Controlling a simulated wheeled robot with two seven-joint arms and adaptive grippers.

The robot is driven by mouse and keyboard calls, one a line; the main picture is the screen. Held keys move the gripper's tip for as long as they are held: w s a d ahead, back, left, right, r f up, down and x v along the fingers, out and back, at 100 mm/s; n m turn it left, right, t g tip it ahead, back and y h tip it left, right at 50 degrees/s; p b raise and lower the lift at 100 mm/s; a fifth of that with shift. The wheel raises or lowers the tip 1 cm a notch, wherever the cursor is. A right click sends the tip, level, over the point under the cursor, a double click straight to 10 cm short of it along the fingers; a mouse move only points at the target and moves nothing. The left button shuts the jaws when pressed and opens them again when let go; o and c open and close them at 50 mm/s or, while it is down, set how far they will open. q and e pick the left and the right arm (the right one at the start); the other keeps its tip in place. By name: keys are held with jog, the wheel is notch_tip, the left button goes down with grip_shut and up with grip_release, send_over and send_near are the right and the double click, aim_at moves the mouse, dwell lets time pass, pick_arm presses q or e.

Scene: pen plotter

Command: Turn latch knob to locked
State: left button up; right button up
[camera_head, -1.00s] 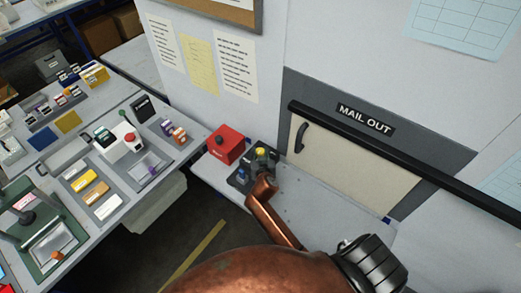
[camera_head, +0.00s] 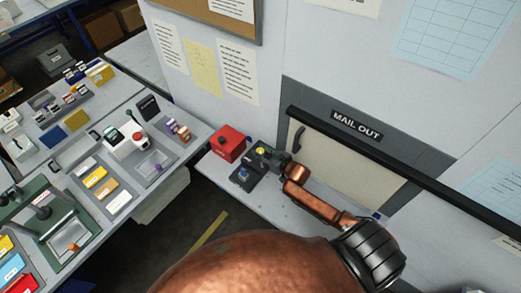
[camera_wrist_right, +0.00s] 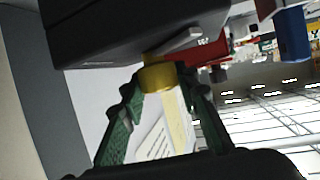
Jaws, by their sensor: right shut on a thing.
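A dark box on the side bench carries a yellow knob (camera_head: 262,151), probably the latch knob, and a blue knob (camera_head: 243,173). In the right wrist view the yellow knob (camera_wrist_right: 158,78) sticks out from the dark box (camera_wrist_right: 130,35), between the green fingers of my right gripper (camera_wrist_right: 158,92). My right gripper (camera_head: 268,157) is shut on this knob and comes in from the right in the head view. It partly hides the box. The lock marking cannot be read. My left gripper is in neither view.
A red box (camera_head: 228,143) stands just left of the dark box. Behind is the wall with the MAIL OUT hatch (camera_head: 340,160) and a black rail (camera_head: 400,157). The bench (camera_head: 285,205) in front is mostly clear. A crowded worktable (camera_head: 130,225) lies to the left.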

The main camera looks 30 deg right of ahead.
dwell(0.5)
jog(key=o, duration=1.2)
jog(key=shift+c, duration=0.2)
jog(key=v, duration=1.2)
jog(key=shift+d+r, duration=0.1)
